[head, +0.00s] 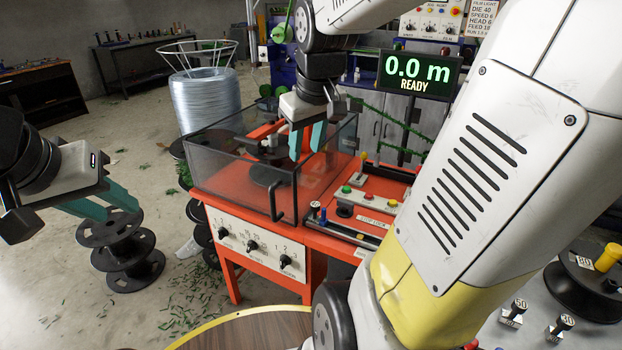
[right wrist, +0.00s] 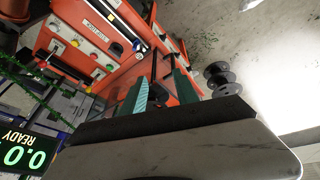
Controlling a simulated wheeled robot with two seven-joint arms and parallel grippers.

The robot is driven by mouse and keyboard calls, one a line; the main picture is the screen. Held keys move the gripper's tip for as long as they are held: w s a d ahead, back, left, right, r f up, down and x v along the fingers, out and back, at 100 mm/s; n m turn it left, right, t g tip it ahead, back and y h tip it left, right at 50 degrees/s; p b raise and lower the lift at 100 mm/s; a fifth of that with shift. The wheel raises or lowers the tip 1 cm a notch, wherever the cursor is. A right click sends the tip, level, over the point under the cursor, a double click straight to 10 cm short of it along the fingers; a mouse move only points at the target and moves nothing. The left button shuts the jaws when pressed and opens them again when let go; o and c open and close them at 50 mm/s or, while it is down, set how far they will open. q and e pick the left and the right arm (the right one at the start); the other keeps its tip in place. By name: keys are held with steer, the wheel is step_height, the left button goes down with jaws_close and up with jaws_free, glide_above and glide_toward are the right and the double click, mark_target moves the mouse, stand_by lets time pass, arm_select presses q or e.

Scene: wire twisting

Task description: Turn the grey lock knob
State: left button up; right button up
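A small grey knob-like part (head: 271,141), which looks like the lock knob, sits above a dark spool (head: 266,174) inside the clear-sided guard (head: 232,180) of the orange machine. It is small and seen through the tinted panel, so its angle is hard to tell. My right gripper (head: 307,150) hangs over the right part of the guard, right of the grey part, with teal fingers apart and nothing between them. Its fingers also show apart in the right wrist view (right wrist: 160,85). My left gripper (head: 120,214) is open and empty at the far left, over stacked black spools.
The orange machine (head: 235,222) has dials on its front and a black guard handle (head: 290,208). A button panel (head: 362,200) lies right of the guard. A display (head: 419,74) reads 0.0 m READY. A wire coil (head: 206,100) stands behind. My right arm covers much of the right side.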

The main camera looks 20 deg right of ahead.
steer(key=w+d+f+n+g, duration=0.2)
steer(key=w+d+f+n, duration=0.1)
steer(key=w+d+f, duration=0.6)
steer(key=n+g, duration=0.2)
glide_above(345, 201)
step_height(345, 201, down, 13)
steer(key=shift+s+a+r, duration=0.1)
steer(key=shift+d+f, duration=0.2)
steer(key=shift+f, duration=0.6)
step_height(345, 201, down, 7)
steer(key=shift+r, duration=0.1)
steer(key=shift+c, duration=0.3)
jaws_close()
